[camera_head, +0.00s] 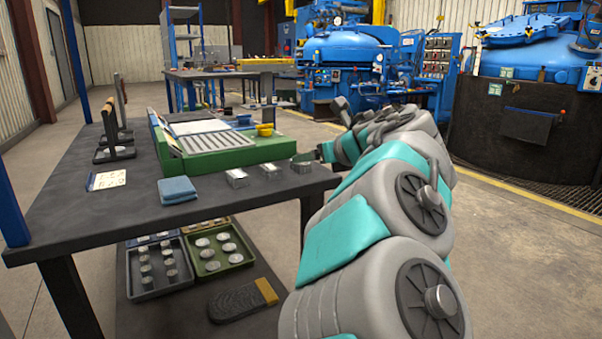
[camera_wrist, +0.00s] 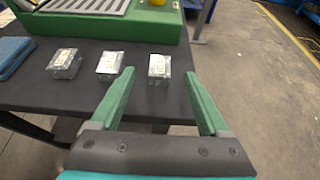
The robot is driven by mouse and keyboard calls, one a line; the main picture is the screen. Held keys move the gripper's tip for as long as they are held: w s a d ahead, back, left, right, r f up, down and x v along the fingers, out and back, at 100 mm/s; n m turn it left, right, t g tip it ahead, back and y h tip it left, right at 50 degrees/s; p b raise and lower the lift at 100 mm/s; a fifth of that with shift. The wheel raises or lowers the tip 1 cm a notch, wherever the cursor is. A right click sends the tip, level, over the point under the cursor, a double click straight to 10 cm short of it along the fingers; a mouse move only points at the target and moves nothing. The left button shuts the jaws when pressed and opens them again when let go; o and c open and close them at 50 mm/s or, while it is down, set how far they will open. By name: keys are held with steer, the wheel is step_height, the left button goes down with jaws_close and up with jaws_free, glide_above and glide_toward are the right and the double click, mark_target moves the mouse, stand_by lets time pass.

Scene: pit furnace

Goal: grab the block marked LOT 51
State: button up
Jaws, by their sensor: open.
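Three small silvery blocks with pale marked tops stand in a row near the table's front right edge. In the wrist view they are the left block (camera_wrist: 65,63), the middle block (camera_wrist: 110,65) and the right block (camera_wrist: 159,67). The head view also shows the left one (camera_head: 237,178), the middle one (camera_head: 271,170) and the right one (camera_head: 302,167). The markings are too small to read, so I cannot tell which is LOT 51. My gripper (camera_wrist: 160,74) is open and empty, its green fingers pointing toward the right block, which appears between the fingertips.
The dark table (camera_head: 60,215) also carries a green tray unit (camera_head: 225,158) behind the blocks, a folded blue cloth (camera_head: 177,190) and a paper sheet (camera_head: 107,180). Trays of metal pieces (camera_head: 237,262) sit on the lower shelf. Blue furnaces (camera_head: 350,55) stand beyond.

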mark_target(301, 166)
steer(key=shift+b+x, duration=0.3)
steer(key=shift+x, duration=3.5)
steer(key=shift+f, duration=0.15)
jaws_close()
